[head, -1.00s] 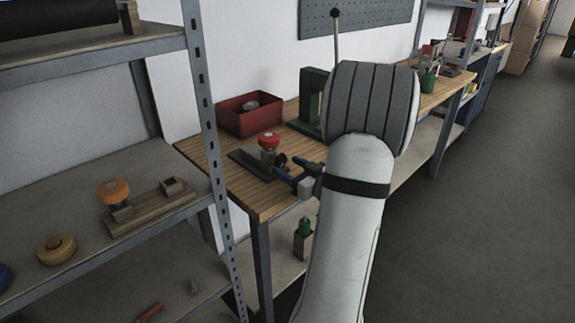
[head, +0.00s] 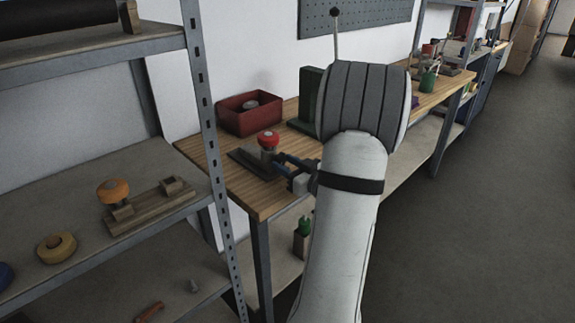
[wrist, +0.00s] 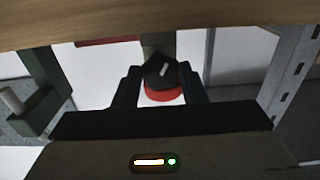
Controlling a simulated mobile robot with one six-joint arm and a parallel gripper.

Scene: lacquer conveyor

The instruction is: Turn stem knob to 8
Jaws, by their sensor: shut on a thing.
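The black stem knob (wrist: 158,70) with a white pointer mark shows between my fingers in the wrist view. My gripper (wrist: 160,82) is shut on it, one finger on each side. In the head view my gripper (head: 287,163) reaches in from the right and covers most of the knob. A red handwheel (head: 268,140) stands upright on the same fitting, on a dark base plate (head: 243,157) at the bench's near end. Its red rim (wrist: 163,97) also shows just below the black knob in the wrist view. I cannot read any scale numbers.
The wooden bench (head: 225,182) carries a red bin (head: 250,122) and a dark green stand (head: 308,105) behind the fitting. A metal shelf post (head: 205,110) stands close at left. An orange knob (head: 113,192) sits on that shelf. Open floor lies right.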

